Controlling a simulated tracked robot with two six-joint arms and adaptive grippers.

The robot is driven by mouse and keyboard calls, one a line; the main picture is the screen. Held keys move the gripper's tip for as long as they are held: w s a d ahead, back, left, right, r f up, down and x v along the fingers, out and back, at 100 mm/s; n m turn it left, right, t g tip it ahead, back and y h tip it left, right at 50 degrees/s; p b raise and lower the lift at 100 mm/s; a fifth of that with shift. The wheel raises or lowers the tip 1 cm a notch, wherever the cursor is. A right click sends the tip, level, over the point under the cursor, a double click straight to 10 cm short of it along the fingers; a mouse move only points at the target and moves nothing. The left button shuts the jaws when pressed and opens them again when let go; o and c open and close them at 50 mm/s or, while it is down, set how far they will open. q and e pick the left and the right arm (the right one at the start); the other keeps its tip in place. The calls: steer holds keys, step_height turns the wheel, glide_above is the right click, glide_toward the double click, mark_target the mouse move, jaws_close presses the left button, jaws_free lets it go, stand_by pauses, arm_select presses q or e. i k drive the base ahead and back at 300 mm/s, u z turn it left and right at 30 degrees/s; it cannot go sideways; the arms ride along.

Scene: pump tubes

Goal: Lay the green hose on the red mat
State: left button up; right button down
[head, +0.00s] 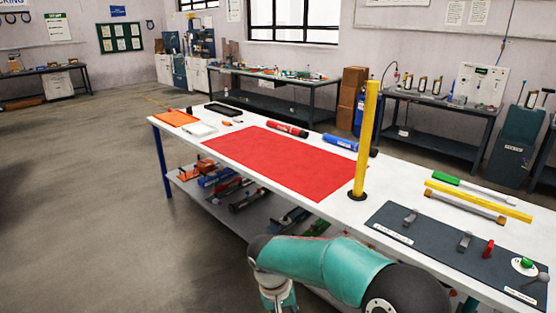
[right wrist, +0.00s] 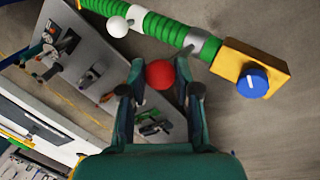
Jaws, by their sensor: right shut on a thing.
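The red mat (head: 275,160) lies flat and bare on the white workbench in the head view. The green hose (right wrist: 165,30) shows at the top of the right wrist view, ribbed, with a grey collar (right wrist: 204,45) and a yellow block (right wrist: 250,68) bearing a blue knob at its right end. A white ball (right wrist: 118,27) sits beside the hose. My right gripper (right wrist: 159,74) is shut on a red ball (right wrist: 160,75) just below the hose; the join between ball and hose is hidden. The hose's far end is cut off. My left gripper is not in view.
A yellow post (head: 367,140) stands upright at the mat's right corner. A dark panel (head: 455,250) with small levers lies on the right of the bench (head: 385,195). Red and blue cylinders lie behind the mat. A lower shelf (head: 235,208) holds several parts.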

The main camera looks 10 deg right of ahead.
mark_target(266, 158)
steer(key=z, duration=0.05)
steer(key=i, duration=1)
steer(key=u, duration=0.05)
